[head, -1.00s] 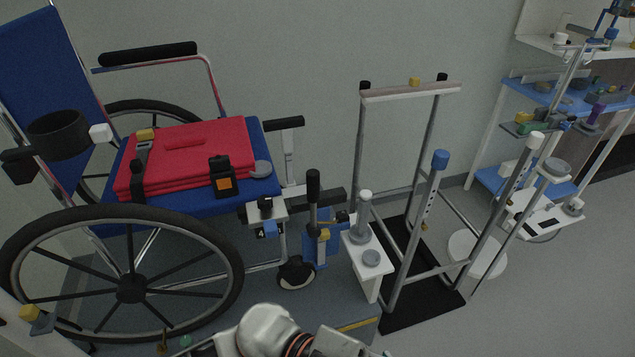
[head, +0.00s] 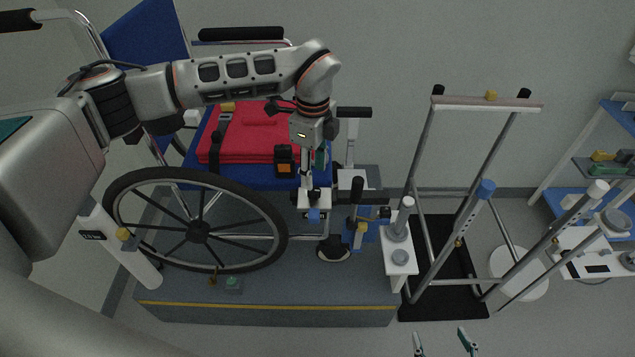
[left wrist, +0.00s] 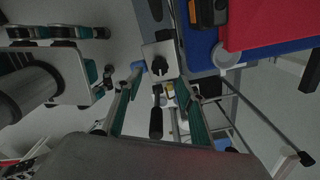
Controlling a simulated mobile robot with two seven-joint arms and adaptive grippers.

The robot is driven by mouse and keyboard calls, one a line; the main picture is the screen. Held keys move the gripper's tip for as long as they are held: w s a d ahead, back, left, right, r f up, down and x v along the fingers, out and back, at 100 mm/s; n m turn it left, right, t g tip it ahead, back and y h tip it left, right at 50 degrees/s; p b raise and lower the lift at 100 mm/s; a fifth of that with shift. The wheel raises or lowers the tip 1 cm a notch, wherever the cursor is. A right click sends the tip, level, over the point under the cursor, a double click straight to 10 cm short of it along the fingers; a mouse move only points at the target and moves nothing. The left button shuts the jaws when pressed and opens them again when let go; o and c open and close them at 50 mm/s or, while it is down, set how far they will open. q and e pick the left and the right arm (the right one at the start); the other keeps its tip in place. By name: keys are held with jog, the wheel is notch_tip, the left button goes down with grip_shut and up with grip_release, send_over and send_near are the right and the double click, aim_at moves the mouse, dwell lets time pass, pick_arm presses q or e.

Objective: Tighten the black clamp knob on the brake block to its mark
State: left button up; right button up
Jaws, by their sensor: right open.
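The brake block is a pale block (head: 323,204) with a blue part below it, at the wheelchair's front, under the seat edge. It also shows in the left wrist view (left wrist: 150,50). Its black clamp knob (left wrist: 165,62) shows from above there; in the head view my left gripper largely covers it. My left gripper (head: 313,180) points down over the block. In the left wrist view its two teal-padded fingers are apart, with the knob between and beyond their tips; contact cannot be told. The mark is not readable. My right gripper (head: 442,341) is open and empty at the bottom edge.
A black-handled lever (head: 357,190) on a blue mount stands just right of the block. A red folded cushion (head: 255,135) lies on the blue seat. Right are a white post stand (head: 398,257) and a metal frame (head: 480,104). A grey platform (head: 270,300) lies below.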

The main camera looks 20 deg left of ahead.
aim_at(314, 190)
pick_arm(q)
jog(key=shift+f, duration=3.1)
jog(key=c, duration=1.1)
